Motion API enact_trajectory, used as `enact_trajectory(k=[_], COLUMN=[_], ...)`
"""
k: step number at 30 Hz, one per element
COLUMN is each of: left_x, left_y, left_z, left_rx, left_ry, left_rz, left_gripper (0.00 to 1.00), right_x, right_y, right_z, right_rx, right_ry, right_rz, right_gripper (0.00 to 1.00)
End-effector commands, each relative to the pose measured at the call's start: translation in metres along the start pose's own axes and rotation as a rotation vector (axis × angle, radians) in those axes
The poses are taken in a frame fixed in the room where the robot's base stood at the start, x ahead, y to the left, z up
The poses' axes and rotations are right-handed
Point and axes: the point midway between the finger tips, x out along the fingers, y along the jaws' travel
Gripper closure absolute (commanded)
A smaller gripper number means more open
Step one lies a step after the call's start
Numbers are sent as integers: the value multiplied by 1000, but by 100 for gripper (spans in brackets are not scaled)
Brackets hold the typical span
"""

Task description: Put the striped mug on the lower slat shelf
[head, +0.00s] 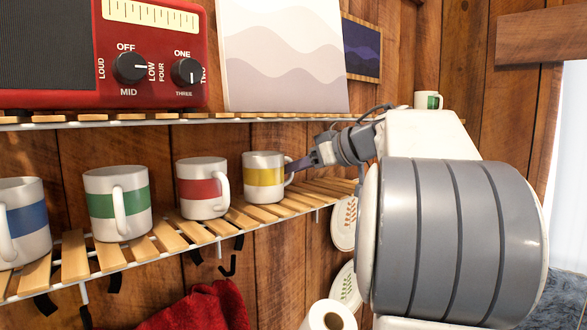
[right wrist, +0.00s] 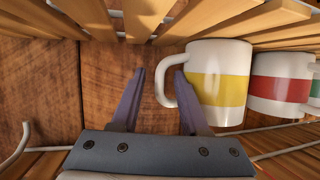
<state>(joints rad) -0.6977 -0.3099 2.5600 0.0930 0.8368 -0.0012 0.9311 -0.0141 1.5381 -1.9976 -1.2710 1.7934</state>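Several white mugs with one coloured band each stand in a row on the lower slat shelf (head: 170,240): a blue-banded mug (head: 27,220), a green-banded mug (head: 118,203), a red-banded mug (head: 203,188) and a yellow-banded mug (head: 262,176). The yellow-banded mug is upright at the right end of the row and appears to rest on the slats. My right gripper (head: 300,164) is at its handle. In the right wrist view the right gripper (right wrist: 162,82) is open, its fingertips apart near the handle of the yellow-banded mug (right wrist: 218,85). My left gripper is out of view.
Another green-banded mug (head: 428,100) shows behind my right arm; its support is hidden. The upper shelf (head: 190,117) holds a red radio (head: 150,55) and a pale wave-patterned panel (head: 282,55). Black hooks and a red towel (head: 205,308) hang below. Slats right of the yellow-banded mug are bare.

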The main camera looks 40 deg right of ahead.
Motion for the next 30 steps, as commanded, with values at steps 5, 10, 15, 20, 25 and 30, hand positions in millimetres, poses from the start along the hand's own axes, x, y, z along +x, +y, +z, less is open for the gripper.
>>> enact_trajectory(k=[5, 10, 15, 20, 25, 30], left_x=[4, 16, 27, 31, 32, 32], left_y=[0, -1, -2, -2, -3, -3], left_z=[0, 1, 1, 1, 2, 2], left_rx=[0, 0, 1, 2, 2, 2], left_ry=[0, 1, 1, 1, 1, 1], left_rz=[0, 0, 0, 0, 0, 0], left_gripper=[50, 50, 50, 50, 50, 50], right_x=[-9, -41, -79, -106, -120, -122], right_y=[1, 2, 2, 2, 0, 0], right_z=[-2, 0, 0, -2, -3, -4], right_rx=[-2, -2, -1, 1, 0, 0], right_ry=[1, 2, 0, 0, 0, 0], right_rz=[4, 8, 8, 5, 1, 0], right_gripper=[55, 55, 55, 55, 55, 55])
